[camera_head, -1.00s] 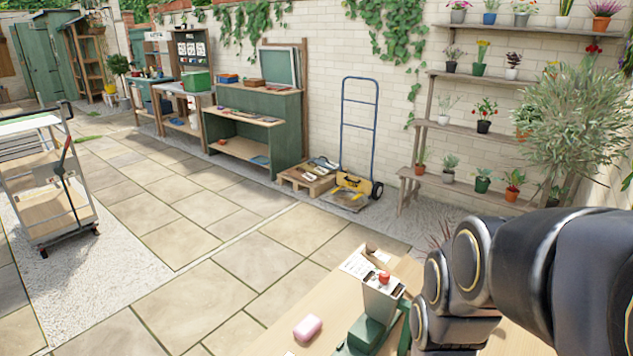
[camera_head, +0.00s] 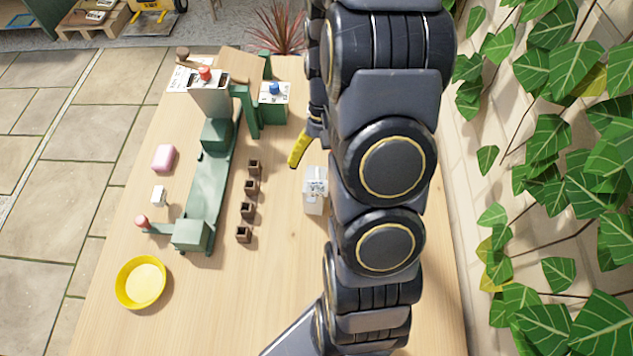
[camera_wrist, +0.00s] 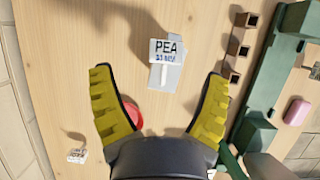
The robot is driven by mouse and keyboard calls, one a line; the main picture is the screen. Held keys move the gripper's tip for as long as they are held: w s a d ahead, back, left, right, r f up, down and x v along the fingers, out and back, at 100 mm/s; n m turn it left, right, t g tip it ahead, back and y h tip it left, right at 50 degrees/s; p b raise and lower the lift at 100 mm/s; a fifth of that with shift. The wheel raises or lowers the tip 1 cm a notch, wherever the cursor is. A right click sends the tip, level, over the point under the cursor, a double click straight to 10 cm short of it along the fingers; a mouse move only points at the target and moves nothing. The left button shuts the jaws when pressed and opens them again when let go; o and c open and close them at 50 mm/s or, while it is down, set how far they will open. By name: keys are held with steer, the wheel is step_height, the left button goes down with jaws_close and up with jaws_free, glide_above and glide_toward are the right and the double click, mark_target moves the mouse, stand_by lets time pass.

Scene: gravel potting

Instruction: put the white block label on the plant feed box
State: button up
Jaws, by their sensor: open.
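My gripper (camera_wrist: 158,77) is open in the wrist view, its yellow ribbed fingers apart with nothing held. A white block with a card reading "PEA" and a smaller line (camera_wrist: 167,62) stands on the table just beyond the fingertips. In the head view this printed block (camera_head: 315,190) is left of my arm, near one yellow fingertip. I cannot make out a box marked plant feed.
A green device (camera_head: 208,180) and several small brown pots (camera_head: 251,187) stand left of the printed block. A pink block (camera_head: 164,158) and yellow bowl (camera_head: 141,283) are farther left. A red round thing (camera_wrist: 133,115) is partly behind a finger. Another small printed card (camera_wrist: 77,156) lies lower left.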

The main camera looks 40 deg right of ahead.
mark_target(317, 185)
steer(key=x, duration=0.5)
steer(key=shift+w+a, duration=0.2)
steer(key=shift+w, duration=0.05)
steer(key=c, duration=1.1)
